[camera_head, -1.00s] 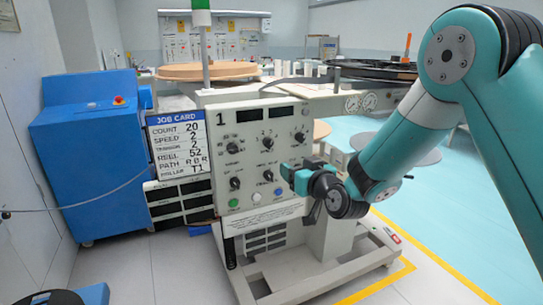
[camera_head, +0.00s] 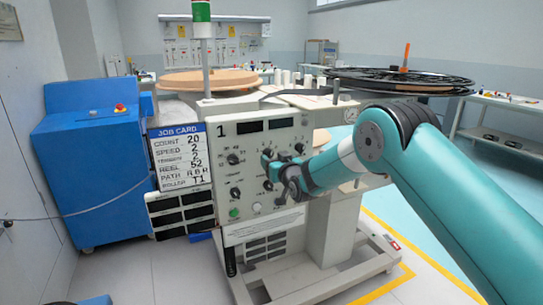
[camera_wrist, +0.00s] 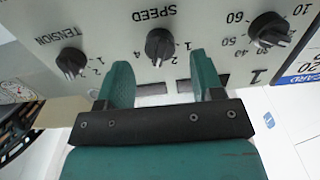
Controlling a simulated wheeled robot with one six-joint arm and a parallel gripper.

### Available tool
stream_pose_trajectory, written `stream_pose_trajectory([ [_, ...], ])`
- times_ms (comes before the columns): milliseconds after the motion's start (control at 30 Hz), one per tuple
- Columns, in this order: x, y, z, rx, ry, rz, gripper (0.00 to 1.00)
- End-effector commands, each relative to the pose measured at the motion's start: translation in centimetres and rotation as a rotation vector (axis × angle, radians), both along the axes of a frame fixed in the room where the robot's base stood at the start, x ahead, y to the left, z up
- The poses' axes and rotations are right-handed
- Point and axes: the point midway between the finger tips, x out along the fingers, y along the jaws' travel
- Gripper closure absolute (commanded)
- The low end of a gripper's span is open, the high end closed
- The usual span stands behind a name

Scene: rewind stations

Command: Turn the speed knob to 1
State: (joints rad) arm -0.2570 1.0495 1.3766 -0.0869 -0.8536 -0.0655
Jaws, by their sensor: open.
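The speed knob (camera_wrist: 158,45) is a small black knob under the label SPEED, which appears upside down in the wrist view. It sits on the grey control panel (camera_head: 246,200). My gripper (camera_wrist: 162,78) is open and empty, its two green fingers apart. The fingertips are close to the panel, just below the speed knob in the wrist view, with no visible grip on it. In the head view my gripper (camera_head: 267,163) covers the upper middle of the panel and hides much of that knob. The knob's exact setting is hard to read.
The tension knob (camera_wrist: 70,62) and another dial (camera_wrist: 268,30) flank the speed knob. A job card (camera_head: 181,158) hangs left of the panel and reads SPEED 2. A blue cabinet (camera_head: 90,180) stands at left. A black reel (camera_head: 400,81) lies behind my arm.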

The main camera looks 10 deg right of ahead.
Motion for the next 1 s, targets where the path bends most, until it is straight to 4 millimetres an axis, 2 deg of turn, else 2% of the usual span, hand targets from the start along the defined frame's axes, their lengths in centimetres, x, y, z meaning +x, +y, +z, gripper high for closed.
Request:
stream_pose_trajectory([
  [233,2.1,0.7,0.0,0.0,-0.001,0.0,0.39],
  [600,2.4,0.8,0.0,0.0,0.0,0.0,0.39],
  [800,2.4,0.8,0.0,0.0,0.0,0.0,0.85],
  [833,2.4,0.8,0.0,0.0,0.0,0.0,0.89],
  [1000,2.4,0.8,0.0,-0.005,-0.002,0.0,0.89],
])
